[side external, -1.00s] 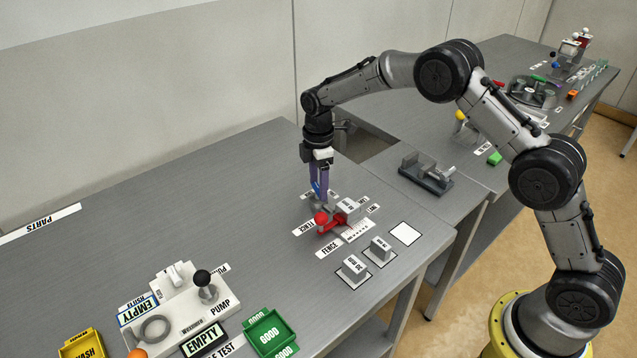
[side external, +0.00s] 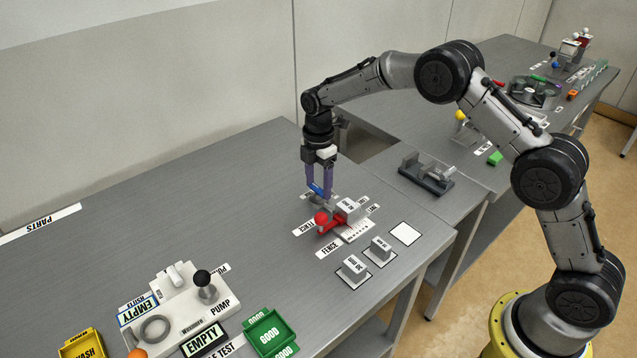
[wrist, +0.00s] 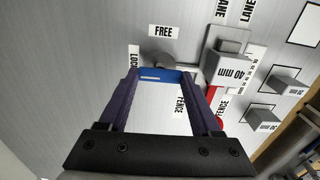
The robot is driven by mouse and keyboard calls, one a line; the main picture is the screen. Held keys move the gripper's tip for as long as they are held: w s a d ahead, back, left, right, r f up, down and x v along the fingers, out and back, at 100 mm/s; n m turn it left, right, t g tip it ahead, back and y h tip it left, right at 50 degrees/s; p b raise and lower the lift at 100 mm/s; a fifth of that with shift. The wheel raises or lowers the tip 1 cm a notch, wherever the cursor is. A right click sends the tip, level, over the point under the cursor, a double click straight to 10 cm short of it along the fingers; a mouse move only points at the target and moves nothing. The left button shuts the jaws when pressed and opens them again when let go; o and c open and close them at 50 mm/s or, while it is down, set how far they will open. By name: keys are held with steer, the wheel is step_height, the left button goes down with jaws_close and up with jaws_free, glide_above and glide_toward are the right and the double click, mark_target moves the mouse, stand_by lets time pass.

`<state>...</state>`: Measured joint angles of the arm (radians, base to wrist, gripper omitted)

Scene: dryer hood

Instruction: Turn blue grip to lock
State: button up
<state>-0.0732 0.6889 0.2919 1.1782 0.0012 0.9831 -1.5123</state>
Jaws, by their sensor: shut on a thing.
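The blue grip (wrist: 161,75) is a short blue bar on a grey metal pivot (wrist: 162,60). My gripper (side external: 318,191) is shut on the grip, with one purple finger at each end of the bar in the wrist view. The blue also shows between the fingers in the side view (side external: 317,189). The FREE label (wrist: 163,32) lies above the pivot in the wrist view. The LOCK label (wrist: 133,58) lies left of the pivot, near the left finger. The lower part of the grip is partly hidden in the side view.
A grey 40 mm block (wrist: 229,71) stands close to the right of the grip. A red ball-ended lever (side external: 322,219) sits just in front, by the FENCE labels. Two more blocks (side external: 354,268) stand nearer the table edge.

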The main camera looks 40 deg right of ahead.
mark_target(318, 188)
steer(key=shift+r, duration=0.1)
steer(key=o, duration=1.4)
step_height(318, 188, up, 14)
steer(key=shift+f, duration=0.1)
